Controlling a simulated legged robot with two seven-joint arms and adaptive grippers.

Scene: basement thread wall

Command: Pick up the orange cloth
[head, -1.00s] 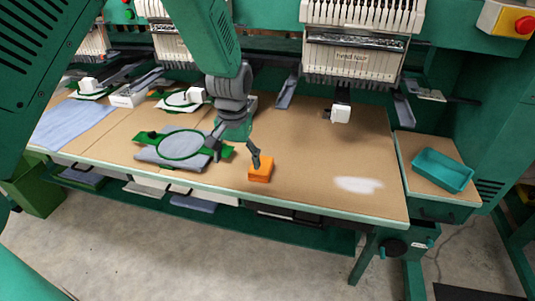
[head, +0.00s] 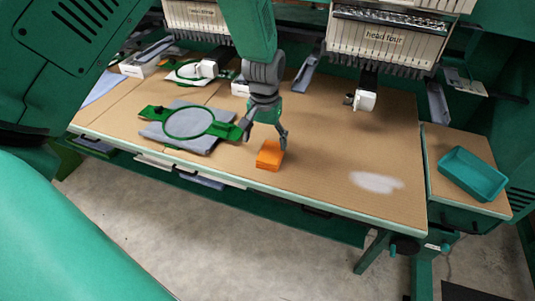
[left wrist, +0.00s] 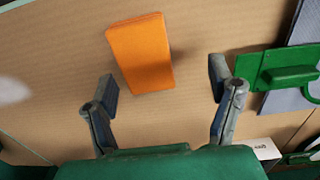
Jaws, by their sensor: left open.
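The orange cloth (head: 269,155) is a small folded block lying on the brown table top near its front edge. It also shows in the left wrist view (left wrist: 141,53), at the upper middle. My left gripper (head: 265,140) is open and points down just behind the cloth. In the left wrist view its two fingers (left wrist: 163,88) are spread wide, one to each side of the line to the cloth. My right gripper is not in view.
A green hoop (head: 189,122) on grey fabric lies left of the cloth. A white patch (head: 376,182) lies on the table to the right. A teal tray (head: 473,174) stands on the side table. Embroidery heads (head: 386,40) overhang the back.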

